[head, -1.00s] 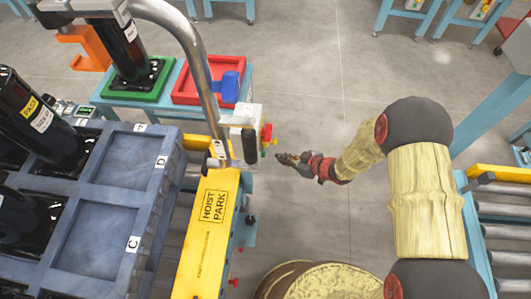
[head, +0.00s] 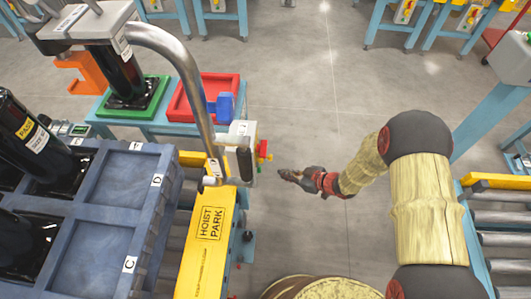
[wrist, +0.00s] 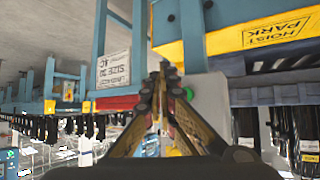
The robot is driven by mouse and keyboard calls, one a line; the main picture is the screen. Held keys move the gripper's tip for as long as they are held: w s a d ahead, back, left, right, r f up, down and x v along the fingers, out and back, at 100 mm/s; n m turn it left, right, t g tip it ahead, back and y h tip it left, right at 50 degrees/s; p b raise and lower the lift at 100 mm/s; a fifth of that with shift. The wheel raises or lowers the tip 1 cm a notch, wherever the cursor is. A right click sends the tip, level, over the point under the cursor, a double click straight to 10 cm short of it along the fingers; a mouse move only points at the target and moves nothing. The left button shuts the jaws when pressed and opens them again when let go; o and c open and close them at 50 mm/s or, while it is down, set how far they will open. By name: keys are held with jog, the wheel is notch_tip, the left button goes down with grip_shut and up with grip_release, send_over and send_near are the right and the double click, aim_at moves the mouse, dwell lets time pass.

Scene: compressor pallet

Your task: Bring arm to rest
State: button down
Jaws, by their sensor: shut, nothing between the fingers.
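My gripper (head: 286,174) is at the end of my bent arm in the head view, over open grey floor to the right of the yellow hoist park beam (head: 207,240). It points left toward the beam and the hoist handle (head: 244,160), apart from both. In the wrist view my gripper's fingers (wrist: 163,70) come together at the tips, with nothing between them. The yellow beam also shows in the wrist view (wrist: 225,42), at the upper right.
A blue pallet (head: 100,235) with black compressors stands at the left. A green tray (head: 150,104) and a red tray (head: 175,108) sit on a blue table behind. A roller conveyor (head: 500,218) is at the right.

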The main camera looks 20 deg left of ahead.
jog(key=d+f+m+h, duration=0.2)
jog(key=d+f+h, duration=0.4)
jog(key=d, duration=0.4)
jog(key=d+r+m+h, duration=0.3)
jog(key=d+r, duration=0.2)
jog(key=d, duration=0.4)
jog(key=s+d+r+m+g+h, duration=0.1)
jog(key=s+d+r+m+h, duration=0.2)
jog(key=r, duration=0.4)
jog(key=s+d+r+m, duration=0.1)
jog(key=s+d+r, duration=0.1)
jog(key=d+r, duration=0.4)
jog(key=s+r+m+t, duration=0.1)
jog(key=s+r+m, duration=0.1)
jog(key=s+r, duration=0.3)
jog(key=s+r+m+t+y, duration=0.1)
jog(key=s+r, duration=0.4)
jog(key=r, duration=0.9)
jog(key=s+r+m+t, duration=0.1)
jog(key=s+r+m, duration=0.1)
jog(key=s+r, duration=0.4)
notch_tip(320, 180, up, 4)
jog(key=shift+d+r+m+y, duration=0.1)
jog(key=shift+d+m+y, duration=0.2)
jog(key=shift+d, duration=0.1)
